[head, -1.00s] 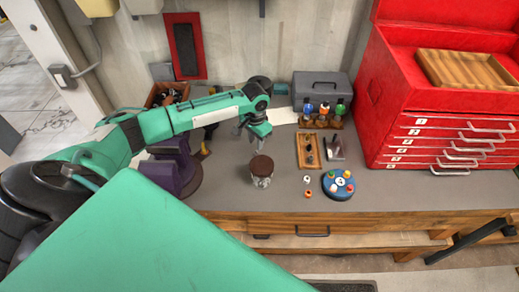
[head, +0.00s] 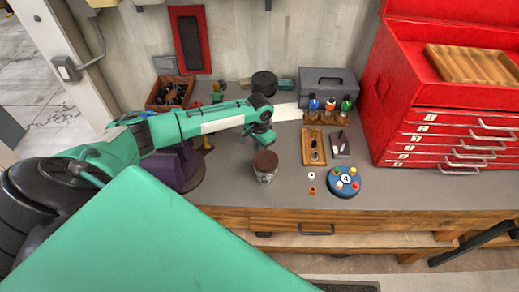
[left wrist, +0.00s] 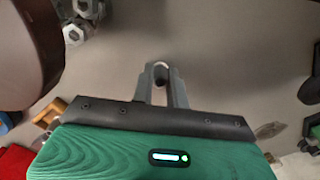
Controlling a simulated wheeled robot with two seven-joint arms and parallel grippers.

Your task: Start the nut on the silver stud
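My left gripper (head: 264,138) hangs over the grey bench just behind the brown-lidded jar (head: 265,165). The piece is partly hidden by the fingers. The jar's brown lid (left wrist: 22,55) is at the upper left there, with hex-shaped pieces (left wrist: 76,32) beside it. I cannot pick out the silver stud for certain. A blue round base (head: 344,192) marked 4 carries several small coloured pieces. My right gripper is not in view.
A white piece (head: 311,176) and an orange piece (head: 312,190) lie left of the blue base. A wooden tray (head: 305,150), several coloured bottles (head: 330,106), a grey box (head: 328,80) and a red drawer cabinet (head: 425,110) stand right and behind. The bench front is clear.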

